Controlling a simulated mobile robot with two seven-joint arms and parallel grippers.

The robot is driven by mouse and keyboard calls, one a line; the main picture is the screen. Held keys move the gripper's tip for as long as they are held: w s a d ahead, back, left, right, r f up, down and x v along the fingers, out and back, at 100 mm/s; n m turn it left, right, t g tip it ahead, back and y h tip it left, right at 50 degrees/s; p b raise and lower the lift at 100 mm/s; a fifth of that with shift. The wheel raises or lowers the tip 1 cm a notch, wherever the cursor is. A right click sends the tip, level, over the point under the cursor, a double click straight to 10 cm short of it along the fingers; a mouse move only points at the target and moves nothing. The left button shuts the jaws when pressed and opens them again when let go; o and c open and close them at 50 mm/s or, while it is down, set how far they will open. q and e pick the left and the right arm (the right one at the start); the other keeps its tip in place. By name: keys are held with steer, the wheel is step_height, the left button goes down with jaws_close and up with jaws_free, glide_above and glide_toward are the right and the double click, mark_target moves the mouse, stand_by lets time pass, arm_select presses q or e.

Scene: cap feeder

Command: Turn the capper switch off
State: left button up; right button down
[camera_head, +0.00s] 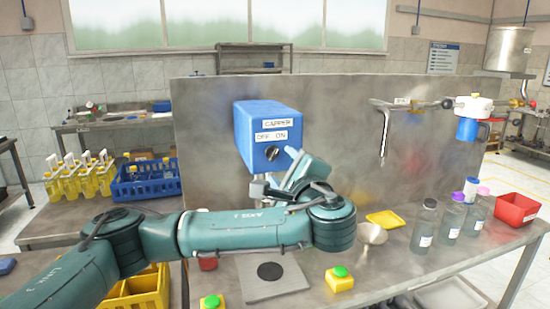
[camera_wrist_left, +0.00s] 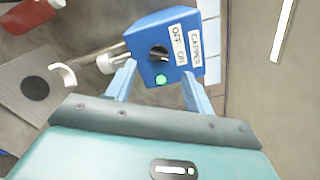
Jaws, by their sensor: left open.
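The blue capper box (camera_head: 257,127) is mounted on the metal back panel, with labels CAPPER, OFF and ON on its front. Its black rotary switch (camera_head: 272,153) is below the labels. In the left wrist view the switch (camera_wrist_left: 158,52) seems to point towards ON, and a green light (camera_wrist_left: 160,80) beside it is lit. My left gripper (camera_head: 287,161) is open close in front of the box's lower right. In the left wrist view its two blue fingers (camera_wrist_left: 158,82) spread on either side of the switch face, apart from the switch. My right gripper is not in view.
My left arm crosses above the front of the table. Bottles (camera_head: 424,228), a red bin (camera_head: 516,210) and a yellow tray (camera_head: 385,219) stand to the right.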

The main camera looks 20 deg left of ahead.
mark_target(273, 155)
arm_select(q)
steer(key=p+x, duration=0.1)
steer(key=x, duration=0.6)
steer(key=shift+w+p, duration=0.1)
steer(key=shift+p, duration=0.2)
steer(key=shift+f, duration=0.1)
steer(key=shift+c, duration=0.4)
steer(key=c, duration=0.9)
